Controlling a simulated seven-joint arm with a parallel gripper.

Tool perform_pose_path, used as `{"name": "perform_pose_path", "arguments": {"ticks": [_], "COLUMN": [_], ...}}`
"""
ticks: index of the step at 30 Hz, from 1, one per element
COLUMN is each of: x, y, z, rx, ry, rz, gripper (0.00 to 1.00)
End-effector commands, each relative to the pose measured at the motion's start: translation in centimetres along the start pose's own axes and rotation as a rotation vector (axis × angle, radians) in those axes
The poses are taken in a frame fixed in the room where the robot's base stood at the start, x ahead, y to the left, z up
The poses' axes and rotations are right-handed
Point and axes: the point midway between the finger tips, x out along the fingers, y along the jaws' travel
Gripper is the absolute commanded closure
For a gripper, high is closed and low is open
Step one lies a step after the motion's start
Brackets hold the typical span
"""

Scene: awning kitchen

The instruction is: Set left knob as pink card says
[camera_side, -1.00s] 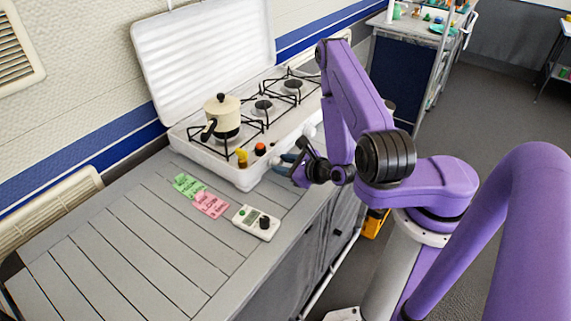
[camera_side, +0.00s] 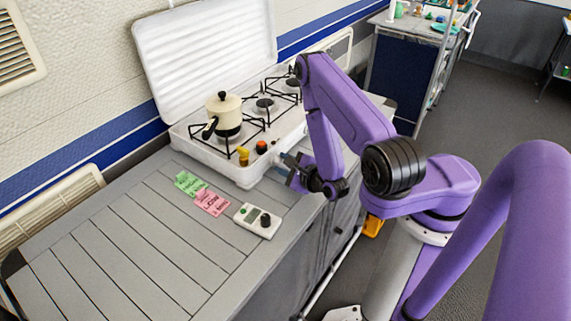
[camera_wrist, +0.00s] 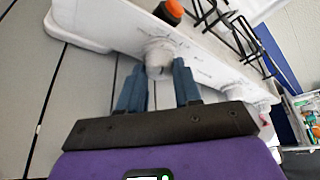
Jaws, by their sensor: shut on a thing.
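The white camping stove (camera_side: 247,178) stands at the back of the counter with its lid up. Its leftmost white front knob (camera_wrist: 157,54) is between the two blue fingers of my gripper (camera_wrist: 157,76) in the wrist view. My gripper is shut on this knob. In the side view my gripper (camera_side: 287,163) is at the stove's front edge and hides the knob. The pink card (camera_side: 212,202) lies flat on the counter left of the stove. Its writing is too small to read surely. The knob's marking cannot be made out.
A green card (camera_side: 190,184) lies beside the pink one. A cream pot (camera_side: 225,114) stands on the left burner. Orange-red (camera_side: 262,147) and yellow (camera_side: 243,156) items are on the stove's front corner.

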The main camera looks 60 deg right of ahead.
Motion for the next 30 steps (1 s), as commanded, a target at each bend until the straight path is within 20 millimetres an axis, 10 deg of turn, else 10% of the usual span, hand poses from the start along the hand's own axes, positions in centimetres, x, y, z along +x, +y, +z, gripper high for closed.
{"name": "perform_pose_path", "arguments": {"ticks": [8,9,30], "x": [0.01,0.01,0.09], "y": [0.02,0.02,-0.54], "z": [0.01,0.02,-0.18], "rx": [0.000,0.000,0.305], "ry": [-0.001,-0.001,-0.008], "rz": [0.001,0.001,0.136], "gripper": [0.97,0.56,0.56]}}
